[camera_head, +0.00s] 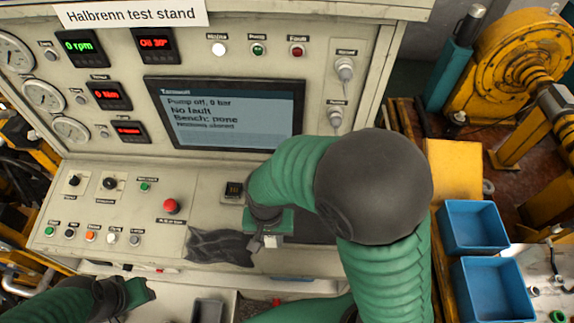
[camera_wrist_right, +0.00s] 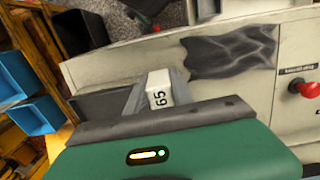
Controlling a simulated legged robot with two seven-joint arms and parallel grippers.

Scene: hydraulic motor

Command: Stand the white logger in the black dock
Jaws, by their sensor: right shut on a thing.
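The white logger (camera_wrist_right: 159,92), marked 65, is between the two grey fingers of my right gripper (camera_wrist_right: 155,94) in the right wrist view. In the head view my right gripper (camera_head: 268,241) is over the front of the console, and only a small white bit of the logger (camera_head: 273,241) shows. A small black socket-like block (camera_head: 234,189) on the console, behind and left of this gripper, looks like the black dock. The logger is apart from it. My left gripper (camera_head: 142,292) is low at the left, its fingers too unclear to read.
A crumpled dark cloth (camera_head: 220,246) lies on the console left of my right gripper. A red stop button (camera_head: 171,206) stands beyond it. A dark tray (camera_wrist_right: 95,104) is beside the logger. Two blue bins (camera_head: 474,226) are at the right. My right arm hides part of the console.

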